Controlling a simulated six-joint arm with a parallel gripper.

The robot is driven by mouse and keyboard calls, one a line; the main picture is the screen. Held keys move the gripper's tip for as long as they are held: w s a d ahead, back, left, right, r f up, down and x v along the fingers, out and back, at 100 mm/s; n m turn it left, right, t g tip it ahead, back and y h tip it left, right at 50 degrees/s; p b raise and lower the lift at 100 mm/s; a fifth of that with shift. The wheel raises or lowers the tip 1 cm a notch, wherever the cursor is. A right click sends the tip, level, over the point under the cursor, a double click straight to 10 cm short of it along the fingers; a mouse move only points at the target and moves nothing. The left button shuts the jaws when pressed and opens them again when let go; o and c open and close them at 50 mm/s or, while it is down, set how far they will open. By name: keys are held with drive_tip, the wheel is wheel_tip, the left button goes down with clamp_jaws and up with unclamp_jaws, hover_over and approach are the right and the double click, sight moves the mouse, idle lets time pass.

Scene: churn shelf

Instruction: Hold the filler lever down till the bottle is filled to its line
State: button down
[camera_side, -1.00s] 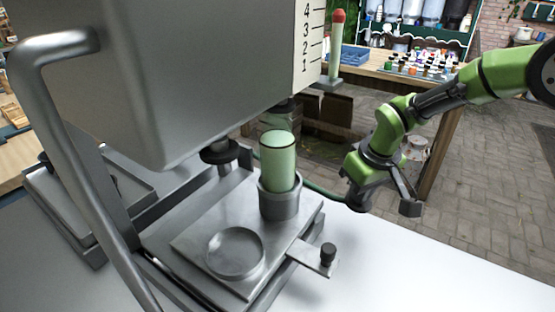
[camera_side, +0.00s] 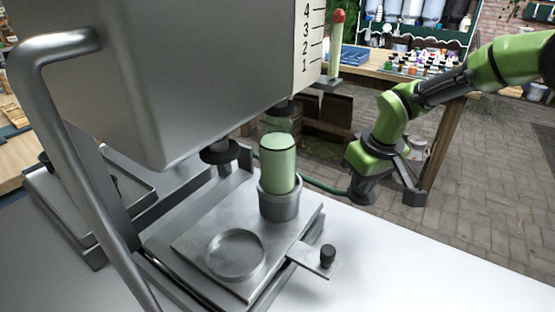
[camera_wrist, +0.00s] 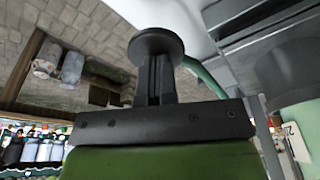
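The green bottle (camera_side: 278,165) stands upright in a grey holder on the steel plate, beneath the filler housing. A dark ring line shows near its top; I cannot tell the liquid level for sure. My gripper (camera_side: 362,190) hangs right of the bottle, clear of it, beyond the bench's back edge. In the wrist view, a dark two-part post with a round black disc (camera_wrist: 157,42) stands out from my gripper's black crosspiece. I cannot tell whether the fingers are shut or what the disc belongs to. No part is clearly recognisable as the filler lever.
The grey filler housing (camera_side: 180,80) fills the upper left, with a numbered scale (camera_side: 308,45). A red-tipped green rod (camera_side: 336,45) stands beside it. A black knob (camera_side: 328,256) sits on a plate at the front right. A green hose (camera_side: 322,187) runs near my gripper. White bench is clear at right.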

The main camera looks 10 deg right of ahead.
drive_tip(key=shift+r, duration=0.65)
drive_tip(key=shift+v, duration=0.8)
drive_tip(key=shift+w+r, duration=0.1)
drive_tip(key=shift+r, duration=0.75)
drive_tip(key=w+v, duration=0.1)
drive_tip(key=v, duration=0.5)
drive_tip(key=shift+w+a+r, duration=0.15)
